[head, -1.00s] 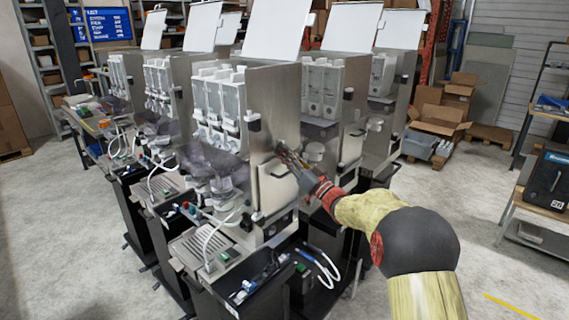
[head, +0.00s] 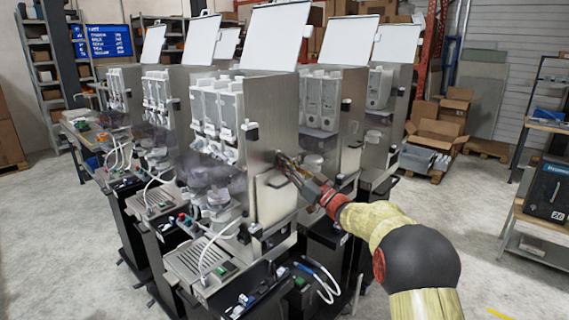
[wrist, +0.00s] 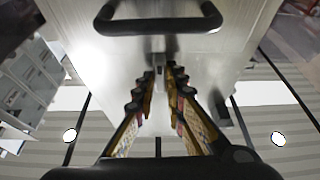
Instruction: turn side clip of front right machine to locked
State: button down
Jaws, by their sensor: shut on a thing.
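The front right machine (head: 268,110) is a steel dispenser with clear canisters, a raised white lid and a flat steel side wall. My gripper (head: 280,158) is at this side wall, reaching in from the right. In the wrist view its two fingers (wrist: 161,75) are nearly together on a small grey side clip (wrist: 158,72) that stands out from the wall. The clip is mostly hidden by the fingers, in the head view entirely. I cannot tell its exact turn.
A black bar handle (wrist: 158,20) is close to the fingertips in the wrist view. A black latch (head: 250,131) sits on the machine's front edge. Other dispensers (head: 332,110) stand close behind. Open floor (head: 500,215) lies to the right, before a metal rack (head: 540,205).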

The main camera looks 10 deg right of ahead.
jog(key=c, duration=1.8)
grip_release()
jog(key=shift+c, duration=0.2)
jog(key=v, duration=1.2)
jog(key=shift+w+f, duration=0.1)
